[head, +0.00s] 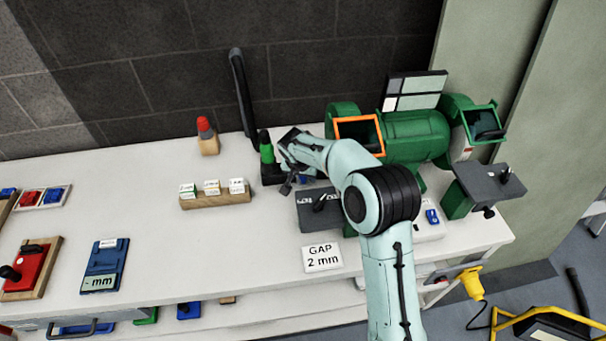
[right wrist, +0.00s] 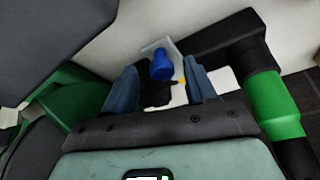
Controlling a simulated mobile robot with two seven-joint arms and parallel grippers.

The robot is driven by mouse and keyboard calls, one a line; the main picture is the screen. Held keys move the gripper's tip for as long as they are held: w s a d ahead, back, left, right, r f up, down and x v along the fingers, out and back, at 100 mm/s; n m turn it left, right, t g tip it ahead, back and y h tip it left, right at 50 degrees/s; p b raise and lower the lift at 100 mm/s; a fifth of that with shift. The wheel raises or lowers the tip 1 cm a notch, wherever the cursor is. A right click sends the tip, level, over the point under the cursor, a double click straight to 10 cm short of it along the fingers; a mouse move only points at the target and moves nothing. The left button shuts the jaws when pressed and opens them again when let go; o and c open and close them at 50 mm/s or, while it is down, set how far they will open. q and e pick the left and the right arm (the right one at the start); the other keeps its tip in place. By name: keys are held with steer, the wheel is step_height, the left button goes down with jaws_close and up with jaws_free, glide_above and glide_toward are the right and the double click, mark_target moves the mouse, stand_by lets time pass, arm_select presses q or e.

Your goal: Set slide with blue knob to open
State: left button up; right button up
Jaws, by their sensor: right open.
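The blue knob (right wrist: 161,66) shows in the right wrist view, standing on a small pale plate (right wrist: 174,48), with a bit of yellow beside it. A little blue (head: 302,179) shows beside my gripper in the head view, mostly hidden by my arm. My right gripper (right wrist: 160,74) is open, with one finger on each side of the knob in the picture. I cannot tell whether the fingers touch it. In the head view my right gripper (head: 293,181) is low beside the green-and-black pipe. The slide's position is unclear. My left gripper is not in view.
A black pipe (head: 241,95) with a green collar (right wrist: 281,105) stands close beside my right gripper. The green bench grinder (head: 415,135) is at the right. A "GAP 2 mm" card (head: 322,258) lies in front. The bench (head: 160,215) is clear toward the left middle.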

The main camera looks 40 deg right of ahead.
steer(key=v, duration=1.3)
